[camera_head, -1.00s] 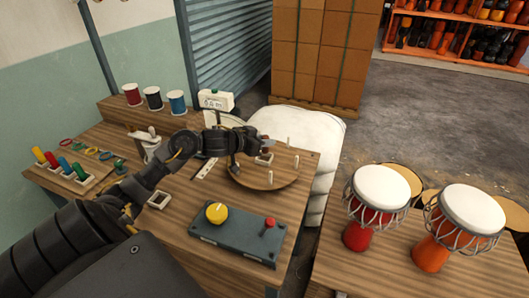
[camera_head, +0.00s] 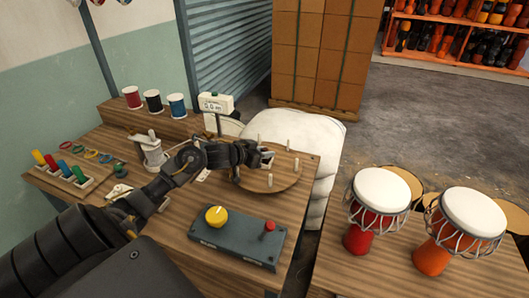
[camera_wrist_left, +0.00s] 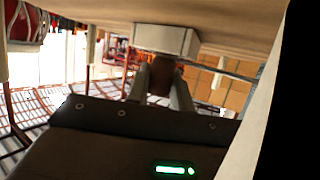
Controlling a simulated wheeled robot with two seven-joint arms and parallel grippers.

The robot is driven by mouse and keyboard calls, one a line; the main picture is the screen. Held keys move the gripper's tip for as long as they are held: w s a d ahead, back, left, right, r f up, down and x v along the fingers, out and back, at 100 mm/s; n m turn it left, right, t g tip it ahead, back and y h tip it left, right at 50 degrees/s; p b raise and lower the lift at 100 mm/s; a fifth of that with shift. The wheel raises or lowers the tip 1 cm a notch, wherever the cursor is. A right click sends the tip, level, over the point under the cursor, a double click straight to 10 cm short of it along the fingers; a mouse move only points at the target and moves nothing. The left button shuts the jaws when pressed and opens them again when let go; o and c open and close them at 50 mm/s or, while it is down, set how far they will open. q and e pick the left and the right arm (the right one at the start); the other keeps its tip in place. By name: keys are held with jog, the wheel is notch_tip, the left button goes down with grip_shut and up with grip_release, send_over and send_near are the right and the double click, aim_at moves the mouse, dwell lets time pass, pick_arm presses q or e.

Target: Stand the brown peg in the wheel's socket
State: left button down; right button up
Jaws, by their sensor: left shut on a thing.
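The wheel (camera_head: 284,180) is a round wooden disc on the bench, with several pale upright pegs near its rim. Its pale square socket (camera_head: 271,154) shows just past my left gripper (camera_head: 263,157), which lies low over the wheel. In the left wrist view, the fingers of my left gripper (camera_wrist_left: 160,88) are shut on the brown peg (camera_wrist_left: 161,76). The peg's end is close to the white socket block (camera_wrist_left: 166,39); I cannot tell whether it is inside. The peg is mostly hidden in the head view. My right gripper is out of view.
A grey control box (camera_head: 237,238) with a yellow knob and red lever stands in front of the wheel. A small display (camera_head: 215,103) stands behind. Thread spools (camera_head: 153,99) and a rack of coloured pegs (camera_head: 66,172) are at left. Two drums (camera_head: 381,190) stand on the right table.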

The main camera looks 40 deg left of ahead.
pick_arm(q)
jog(key=c, duration=1.6)
grip_release()
jog(key=shift+f, duration=0.1)
jog(key=o, duration=0.4)
jog(key=shift+c, duration=0.2)
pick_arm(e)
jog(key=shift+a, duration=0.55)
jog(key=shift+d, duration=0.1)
pick_arm(q)
jog(key=shift+s+r, duration=0.15)
jog(key=shift+r, duration=0.1)
jog(key=v, duration=1)
jog(key=shift+s, duration=0.1)
jog(key=shift+v, duration=0.8)
jog(key=shift+r, duration=0.1)
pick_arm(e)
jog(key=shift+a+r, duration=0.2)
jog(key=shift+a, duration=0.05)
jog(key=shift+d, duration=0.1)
